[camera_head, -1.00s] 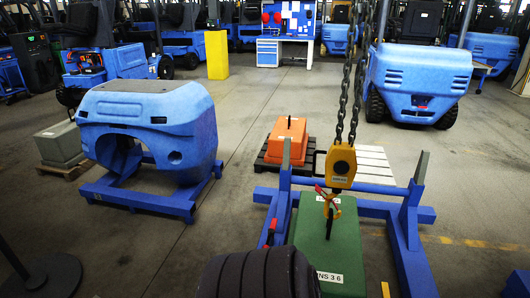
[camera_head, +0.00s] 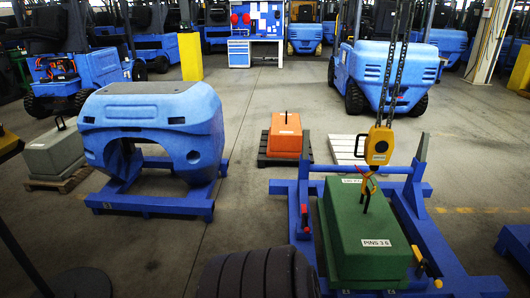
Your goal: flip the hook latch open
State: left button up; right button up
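A yellow hook block (camera_head: 379,147) hangs from two dark chains above the green counterweight (camera_head: 362,240). Its small orange-yellow hook (camera_head: 370,186) hangs below it, close to the black lifting loop (camera_head: 366,197) on top of the weight. I cannot tell whether the hook is through the loop or beside it. The latch on the hook is too small to make out, so I cannot tell whether it is open or shut. Neither of my grippers is in view.
A blue frame (camera_head: 437,246) surrounds the green weight, with a red-handled pin (camera_head: 305,217) and a yellow-ended pin (camera_head: 426,263). An orange weight (camera_head: 286,134), a blue shell (camera_head: 150,115) and a grey weight (camera_head: 55,152) stand behind and left. Floor between shell and frame is clear.

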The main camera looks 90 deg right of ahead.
aim_at(359, 170)
jog(key=i+l+z, duration=0.2)
jog(key=z, duration=0.3)
jog(key=i+z, duration=0.7)
jog(key=z, duration=0.25)
jog(key=i+j+z, duration=0.1)
jog(key=i+z, duration=0.2)
jog(key=z, duration=0.2)
jog(key=i+j+z, duration=0.3)
jog(key=z, duration=0.2)
